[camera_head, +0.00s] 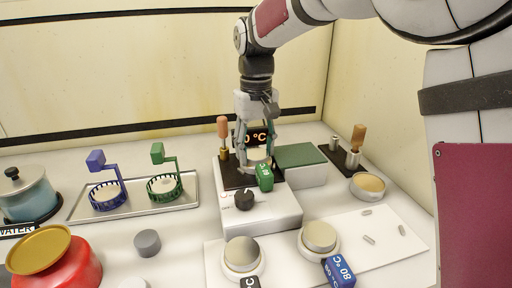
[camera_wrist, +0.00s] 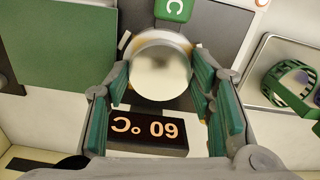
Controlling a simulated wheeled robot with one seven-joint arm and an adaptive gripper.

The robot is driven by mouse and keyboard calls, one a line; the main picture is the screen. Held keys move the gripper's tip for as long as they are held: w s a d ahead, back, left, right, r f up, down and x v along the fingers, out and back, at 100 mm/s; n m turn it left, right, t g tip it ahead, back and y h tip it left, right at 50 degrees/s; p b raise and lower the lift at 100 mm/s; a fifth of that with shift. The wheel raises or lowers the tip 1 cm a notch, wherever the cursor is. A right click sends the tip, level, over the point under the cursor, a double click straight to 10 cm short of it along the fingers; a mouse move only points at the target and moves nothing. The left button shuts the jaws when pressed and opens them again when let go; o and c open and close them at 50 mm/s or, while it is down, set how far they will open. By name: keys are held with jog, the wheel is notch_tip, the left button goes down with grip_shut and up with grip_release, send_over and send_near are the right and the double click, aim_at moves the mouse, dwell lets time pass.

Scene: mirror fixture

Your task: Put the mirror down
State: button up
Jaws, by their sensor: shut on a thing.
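My gripper (camera_head: 257,152) is shut on a round, pale mirror (camera_head: 258,155) with a green tag (camera_head: 265,177) in front of it. It is over the black top of a white heater box (camera_head: 268,212). In the wrist view the teal fingers of my gripper (camera_wrist: 162,78) stand on both sides of the round mirror (camera_wrist: 161,72), and the green tag (camera_wrist: 174,10) shows beyond it. A black display (camera_wrist: 148,136) reading 60 °C is close by. I cannot tell whether the mirror touches the surface under it.
Two round, pale-topped pieces (camera_head: 242,254) (camera_head: 320,236) stand on a white sheet at the front. A tray (camera_head: 134,207) with blue and green holders is on the left. A green-topped box (camera_head: 301,156) and wooden-handled tools stand close to the heater.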

aim_at(256, 153)
jog(key=o, duration=1.2)
notch_tip(256, 153, up, 12)
jog(key=p, duration=0.2)
jog(key=shift+r+p, duration=0.15)
jog(key=shift+p, duration=0.2)
